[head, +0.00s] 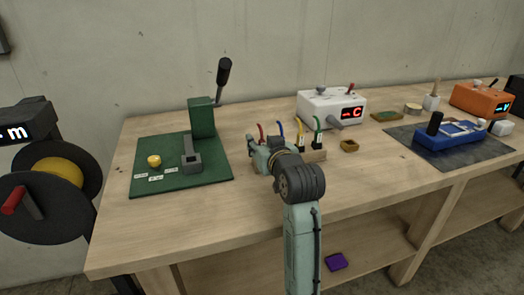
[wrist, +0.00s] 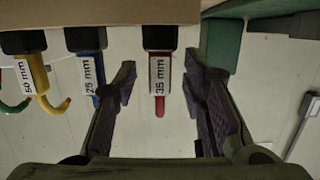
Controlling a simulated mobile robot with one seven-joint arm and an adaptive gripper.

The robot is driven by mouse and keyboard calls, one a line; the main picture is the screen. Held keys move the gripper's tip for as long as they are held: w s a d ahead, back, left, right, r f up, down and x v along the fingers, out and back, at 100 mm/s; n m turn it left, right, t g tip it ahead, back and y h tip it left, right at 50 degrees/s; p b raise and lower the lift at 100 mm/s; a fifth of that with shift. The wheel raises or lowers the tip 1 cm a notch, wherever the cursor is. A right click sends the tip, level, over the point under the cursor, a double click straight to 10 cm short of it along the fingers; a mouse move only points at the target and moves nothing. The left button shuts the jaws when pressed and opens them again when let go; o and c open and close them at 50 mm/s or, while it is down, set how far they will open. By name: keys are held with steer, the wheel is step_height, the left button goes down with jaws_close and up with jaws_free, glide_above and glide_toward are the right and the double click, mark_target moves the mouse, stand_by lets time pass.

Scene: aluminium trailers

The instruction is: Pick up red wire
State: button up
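The red wire (head: 261,131) stands at the left end of a row of coloured wires in a wooden holder (head: 316,156). In the wrist view, the red wire (wrist: 160,108) hangs from a black base with a white "35 mm" label, its tip curving down between my fingers. My gripper (wrist: 160,70) is open, with one dark finger on each side of the red wire and a visible gap on both sides. In the head view, my gripper (head: 258,155) is at the holder's left end, and my wrist hides part of the holder.
A blue wire (head: 281,129) labelled 25 mm is close beside the left finger in the wrist view. Yellow (head: 300,131) and green (head: 318,132) wires stand further right. A green press (head: 201,117) on a green mat is to the left. A white device (head: 330,106) is behind.

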steer(key=shift+c, duration=0.3)
jaws_close()
stand_by(0.3)
